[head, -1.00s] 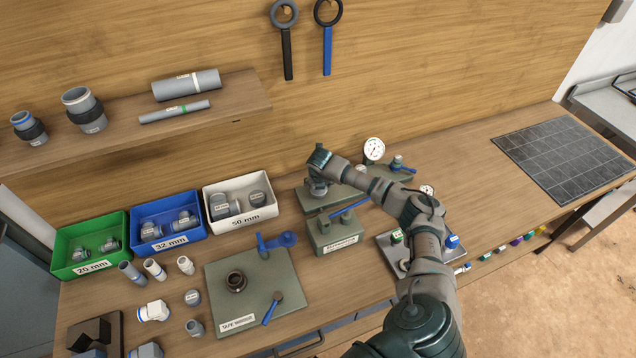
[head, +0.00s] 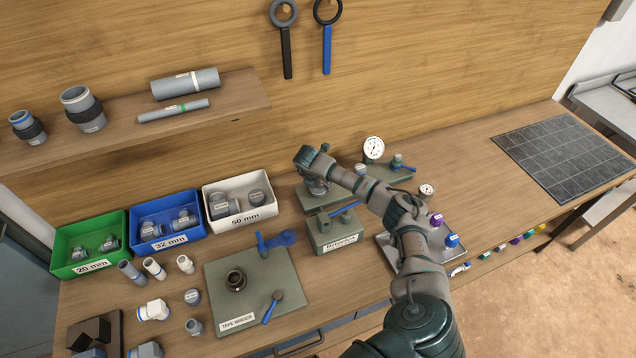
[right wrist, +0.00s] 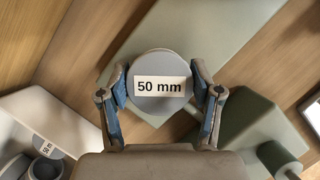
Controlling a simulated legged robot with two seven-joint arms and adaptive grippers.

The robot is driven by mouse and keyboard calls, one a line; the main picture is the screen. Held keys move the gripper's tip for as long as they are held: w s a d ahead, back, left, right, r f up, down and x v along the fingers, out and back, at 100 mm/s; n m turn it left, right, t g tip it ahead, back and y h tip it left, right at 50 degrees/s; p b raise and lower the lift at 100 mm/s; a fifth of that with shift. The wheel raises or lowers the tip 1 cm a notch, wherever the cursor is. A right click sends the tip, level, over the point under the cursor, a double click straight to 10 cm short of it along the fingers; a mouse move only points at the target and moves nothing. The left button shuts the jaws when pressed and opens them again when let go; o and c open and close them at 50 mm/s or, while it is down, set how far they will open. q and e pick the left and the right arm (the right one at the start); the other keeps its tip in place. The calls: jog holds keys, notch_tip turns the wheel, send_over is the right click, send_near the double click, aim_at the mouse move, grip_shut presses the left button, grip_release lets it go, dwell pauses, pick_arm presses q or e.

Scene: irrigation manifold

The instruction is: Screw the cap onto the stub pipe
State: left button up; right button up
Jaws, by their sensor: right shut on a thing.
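My right gripper (head: 317,186) points down over a green base plate (head: 309,204) at the back of the bench. In the right wrist view its two blue-padded fingers (right wrist: 160,92) are shut on the sides of a round grey cap (right wrist: 155,107). The cap's top faces the camera and carries a "50 mm" label. The cap hides what is below it, so I cannot see the stub pipe or tell whether the cap touches it. My left gripper is not in view.
Green (head: 59,242), blue (head: 134,220) and white (head: 207,191) fitting bins stand at left. A tape-winder plate (head: 217,280) lies in front of them. A blue-handled block (head: 335,236), gauge (head: 374,148) and metal tray (head: 388,250) are near my arm. The bench's right part holds a dark mat (head: 560,155).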

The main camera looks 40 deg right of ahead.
jog(key=m+g, duration=0.1)
jog(key=m, duration=0.3)
jog(key=shift+s+f+g, duration=0.1)
jog(key=shift+s+g, duration=0.05)
jog(key=shift+g, duration=0.25)
jog(key=shift+m+b, duration=0.3)
jog(key=shift+m, duration=0.1)
jog(key=m+g+b, duration=0.1)
jog(key=m, duration=0.1)
jog(key=shift+f+m, duration=0.1)
jog(key=shift+m, duration=0.3)
jog(key=shift+m+g, duration=0.3)
jog(key=shift+m, duration=0.2)
jog(key=shift+m+g+b, duration=0.3)
jog(key=shift+m+b, duration=0.15)
jog(key=shift+m, duration=0.35)
jog(key=shift+a+m+g, duration=0.1)
jog(key=shift+m+g, duration=0.2)
jog(key=shift+m, duration=0.5)
